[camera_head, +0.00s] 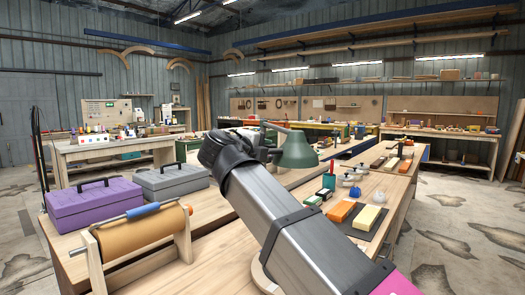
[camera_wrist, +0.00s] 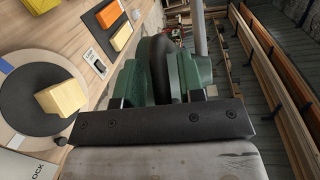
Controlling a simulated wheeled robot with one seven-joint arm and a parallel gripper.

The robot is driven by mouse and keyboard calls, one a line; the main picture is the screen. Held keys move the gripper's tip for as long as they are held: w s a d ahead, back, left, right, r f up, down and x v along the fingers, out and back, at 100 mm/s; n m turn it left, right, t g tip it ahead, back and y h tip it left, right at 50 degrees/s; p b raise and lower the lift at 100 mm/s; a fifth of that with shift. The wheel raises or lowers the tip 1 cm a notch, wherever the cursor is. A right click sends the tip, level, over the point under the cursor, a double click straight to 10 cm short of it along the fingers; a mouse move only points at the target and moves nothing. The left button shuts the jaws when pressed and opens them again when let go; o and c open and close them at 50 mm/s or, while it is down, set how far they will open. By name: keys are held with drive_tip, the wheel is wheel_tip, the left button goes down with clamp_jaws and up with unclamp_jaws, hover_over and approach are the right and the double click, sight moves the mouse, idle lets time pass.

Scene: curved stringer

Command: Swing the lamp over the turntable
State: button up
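The lamp's green shade (camera_head: 296,150) hangs just right of the far end of my arm in the head view, beside my wrist. My gripper (camera_wrist: 160,75) shows in the wrist view as two dark green finger blocks set apart. A dark curved thing stands between them; I cannot tell whether they grip it or what it belongs to. The arm hides my fingers in the head view. The turntable (camera_wrist: 22,112), a dark disc with a pale rim, lies at the left of the wrist view with a yellow block (camera_wrist: 62,98) on it. In the head view my arm mostly covers it.
An orange block (camera_head: 341,211) and a yellow block (camera_head: 366,217) lie on a dark mat right of my arm. A paper roll (camera_head: 140,236), a purple toolbox (camera_head: 93,204) and a grey toolbox (camera_head: 171,181) stand on the left.

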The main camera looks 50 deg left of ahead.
drive_tip(key=shift+s+d, duration=0.1)
drive_tip(key=v, duration=1)
drive_tip(key=shift+s, duration=0.3)
drive_tip(key=shift+d, duration=0.1)
idle(0.4)
